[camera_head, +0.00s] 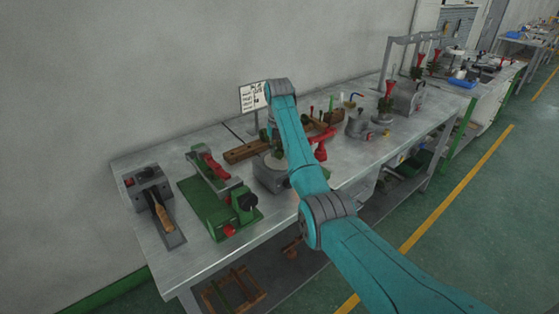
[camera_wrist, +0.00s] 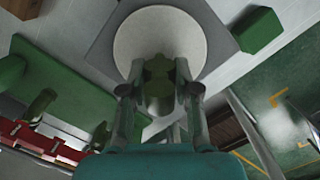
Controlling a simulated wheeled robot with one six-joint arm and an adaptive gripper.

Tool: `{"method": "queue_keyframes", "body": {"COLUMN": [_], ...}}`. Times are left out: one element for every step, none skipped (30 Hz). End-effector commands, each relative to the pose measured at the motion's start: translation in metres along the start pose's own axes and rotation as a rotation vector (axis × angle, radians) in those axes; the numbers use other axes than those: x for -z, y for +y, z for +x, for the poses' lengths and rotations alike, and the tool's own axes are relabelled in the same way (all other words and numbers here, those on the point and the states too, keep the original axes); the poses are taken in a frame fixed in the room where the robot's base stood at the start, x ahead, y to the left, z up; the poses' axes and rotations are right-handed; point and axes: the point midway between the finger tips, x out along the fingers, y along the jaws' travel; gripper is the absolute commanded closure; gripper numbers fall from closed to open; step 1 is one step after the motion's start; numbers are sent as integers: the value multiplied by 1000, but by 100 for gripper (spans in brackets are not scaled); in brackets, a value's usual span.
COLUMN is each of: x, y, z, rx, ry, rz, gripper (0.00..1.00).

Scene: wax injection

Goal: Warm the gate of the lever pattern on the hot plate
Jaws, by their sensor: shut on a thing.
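My gripper (camera_wrist: 161,80) is shut on a green piece, the lever pattern (camera_wrist: 162,92), held between its two fingertips in the wrist view. The pale round top of the hot plate (camera_wrist: 140,35) on its grey base lies just beyond the fingertips. The pattern overlaps the near edge of that disc in the picture; I cannot tell whether it touches. In the head view the grey hot plate (camera_head: 266,178) stands on the bench, partly covered by my arm. My gripper is mostly hidden behind my arm there.
A green machine (camera_head: 205,203) with red parts stands left of the hot plate on the bench (camera_head: 150,160). Farther left is a grey box (camera_head: 146,183) with a wooden-handled tool. A wooden block (camera_head: 245,151) lies behind. A red piece (camera_head: 322,145) is close on the right.

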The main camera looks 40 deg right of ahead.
Motion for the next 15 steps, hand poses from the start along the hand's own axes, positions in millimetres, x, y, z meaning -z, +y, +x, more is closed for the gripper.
{"method": "queue_keyframes", "body": {"x": [0,0,0,-1,-1,-2,-2,-2,-3,-3,-4,-4,-4,-4,-5], "y": [0,0,0,0,0,0,0,0,0,0,0,0,0,0,0], "z": [0,-2,-5,-7,-10,-14,-18,-21,-25,-28,-31,-35,-38,-42,-46], "rx": [1,1,1,0,0,0,0,0,-1,-1,-1,0,0,0,-1], "ry": [3,2,1,1,1,0,0,-1,-1,-1,-1,-1,-1,-1,-2], "rz": [0,0,0,0,0,0,0,0,0,0,0,0,0,0,0], "gripper": [94,94,94,94,94,94,94,94,94,94,94,94,94,94,94]}}
